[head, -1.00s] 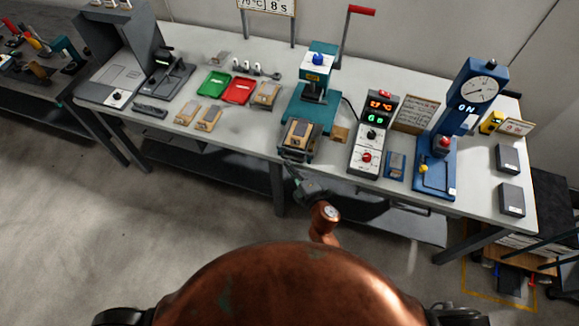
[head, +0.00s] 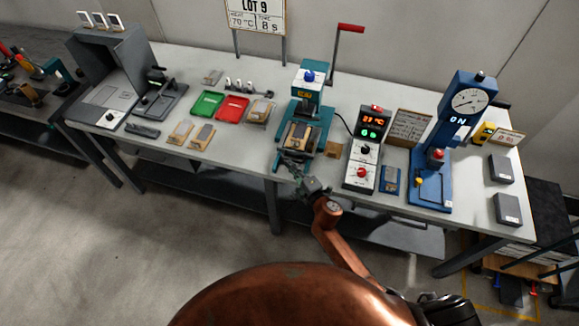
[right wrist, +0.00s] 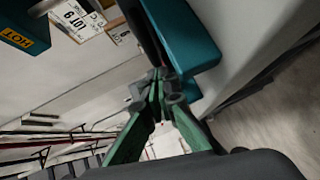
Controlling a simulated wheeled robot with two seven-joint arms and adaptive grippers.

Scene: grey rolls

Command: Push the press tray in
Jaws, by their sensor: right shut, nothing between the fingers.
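The teal press (head: 308,85) stands at the middle of the bench, with a blue knob on its head and a red-handled lever (head: 350,28) raised behind it. Its press tray (head: 301,136) lies at the front of the base, carrying a tan fixture with a dark plate. My right gripper (head: 287,162) is shut and empty at the tray's front, by the bench edge. In the right wrist view its closed fingertips (right wrist: 160,78) are at a dark and teal part of the press; whether they touch is unclear. My left gripper is out of view.
A control box (head: 362,162) with lit displays stands right of the press, and a blue dial gauge stand (head: 466,105) is farther right. Green (head: 207,104) and red (head: 232,108) trays lie to the left. The floor before the bench is clear.

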